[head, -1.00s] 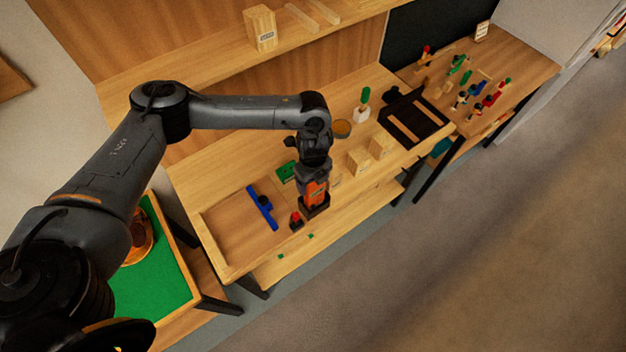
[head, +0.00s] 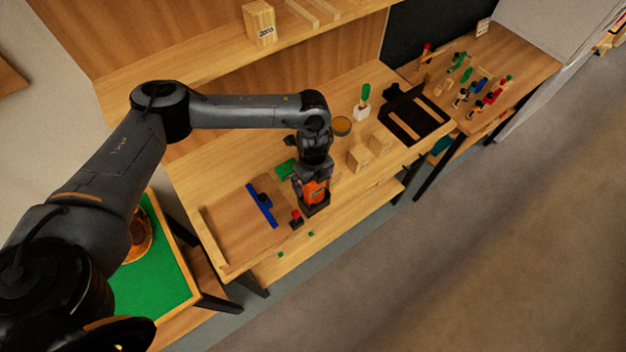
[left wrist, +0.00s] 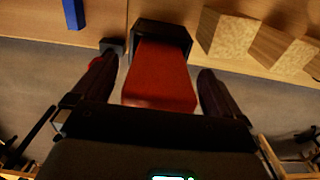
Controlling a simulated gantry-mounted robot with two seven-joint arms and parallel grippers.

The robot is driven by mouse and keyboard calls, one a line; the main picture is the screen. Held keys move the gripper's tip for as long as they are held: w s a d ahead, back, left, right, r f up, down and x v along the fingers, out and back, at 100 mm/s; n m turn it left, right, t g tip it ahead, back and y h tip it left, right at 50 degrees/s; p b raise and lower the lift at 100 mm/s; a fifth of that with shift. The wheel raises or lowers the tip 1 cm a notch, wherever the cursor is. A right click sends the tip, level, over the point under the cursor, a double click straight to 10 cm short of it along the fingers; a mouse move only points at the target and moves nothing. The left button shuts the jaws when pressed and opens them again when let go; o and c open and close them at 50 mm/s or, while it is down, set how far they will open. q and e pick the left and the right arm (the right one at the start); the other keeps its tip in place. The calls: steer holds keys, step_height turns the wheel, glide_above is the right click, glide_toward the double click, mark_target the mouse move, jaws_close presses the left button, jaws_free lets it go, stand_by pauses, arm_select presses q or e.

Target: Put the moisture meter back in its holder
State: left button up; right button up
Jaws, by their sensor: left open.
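The moisture meter (head: 315,191), an orange-red block, stands in its dark holder (head: 317,209) near the front edge of the bench. In the left wrist view the meter (left wrist: 160,80) is large, with its far end inside the black rim of the holder (left wrist: 163,32). My left gripper (head: 312,184) is just above and around the meter. In the left wrist view its fingers (left wrist: 150,88) are apart, one on each side of the meter, with gaps visible. How deep the meter sits is hidden. My right gripper is not in view.
A small red-topped item (head: 297,217) stands close left of the holder, and a blue tool (head: 262,205) lies farther left. Wooden blocks (head: 358,157) stand to the right. A black tray (head: 413,116) and a side table with several small tools lie beyond.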

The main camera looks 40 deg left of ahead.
arm_select(q)
step_height(320, 180, up, 5)
steer(key=shift+r, duration=0.1)
step_height(320, 180, up, 5)
steer(key=shift+p, duration=0.7)
steer(key=s+d+f+m+t+h, duration=0.1)
steer(key=s+d+f+h, duration=0.1)
steer(key=d, duration=0.9)
steer(key=s+d+f+m+t+h, duration=0.1)
steer(key=d+f+t+h, duration=0.15)
steer(key=d, duration=0.95)
steer(key=s+d+r+n+t+h, duration=0.3)
steer(key=d+r+n, duration=0.15)
steer(key=d, duration=0.55)
steer(key=s+a+f+n+g+y, duration=0.1)
steer(key=s+a+f+n+y, duration=0.1)
steer(key=s+a+n, duration=0.45)
steer(key=s+a+f+n+g+y, duration=0.1)
steer(key=s+a+f+n+y, duration=0.2)
steer(key=a, duration=0.7)
steer(key=s+a+f+n+g+y, duration=0.1)
steer(key=s+a+n+y, duration=0.1)
steer(key=s+a+n, duration=0.45)
step_height(320, 180, up, 13)
steer(key=w+a+p, duration=0.1)
steer(key=p, duration=1.1)
steer(key=shift+w+a, duration=0.3)
steer(key=shift+a, duration=0.05)
